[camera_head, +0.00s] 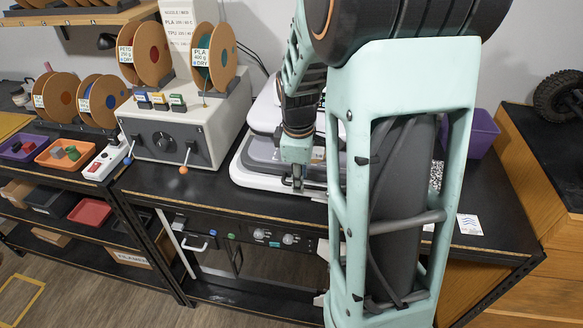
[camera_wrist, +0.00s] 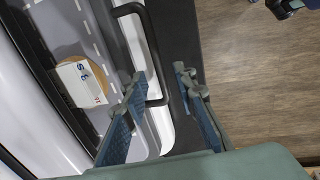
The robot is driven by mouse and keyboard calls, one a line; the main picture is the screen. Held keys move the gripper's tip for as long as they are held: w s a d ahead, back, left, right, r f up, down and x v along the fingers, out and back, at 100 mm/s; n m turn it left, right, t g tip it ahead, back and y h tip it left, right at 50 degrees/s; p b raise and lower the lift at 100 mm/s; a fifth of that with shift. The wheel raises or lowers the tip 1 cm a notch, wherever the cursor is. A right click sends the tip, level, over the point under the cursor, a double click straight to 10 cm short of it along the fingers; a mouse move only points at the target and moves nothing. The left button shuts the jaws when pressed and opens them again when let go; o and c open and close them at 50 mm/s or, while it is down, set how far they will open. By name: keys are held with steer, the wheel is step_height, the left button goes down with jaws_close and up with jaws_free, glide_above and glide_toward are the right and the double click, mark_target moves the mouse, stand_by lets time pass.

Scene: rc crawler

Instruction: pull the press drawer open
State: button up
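The white press (camera_head: 262,112) stands on the black bench behind my arm. Its drawer, with a grey bed and white front (camera_head: 258,180), faces the front edge of the bench; it also shows in the wrist view (camera_wrist: 160,128). A dark bar handle (camera_wrist: 154,55) runs along the drawer front. My gripper (camera_head: 297,182) is at the drawer front. In the wrist view my gripper (camera_wrist: 162,80) is open, with one finger on each side of the handle's lower part. I cannot tell whether either finger touches it. My arm hides the press's right part.
A round tan piece with a white label (camera_wrist: 82,82) lies on the grey bed. A grey control box (camera_head: 185,125) with levers and filament spools stands to the left. A purple bin (camera_head: 482,133) is at right. Open floor (camera_wrist: 255,70) lies beyond the bench edge.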

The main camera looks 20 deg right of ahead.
steer(key=shift+w+d+f, duration=0.1)
steer(key=shift+f, duration=0.35)
steer(key=shift+c, duration=0.2)
jaws_close()
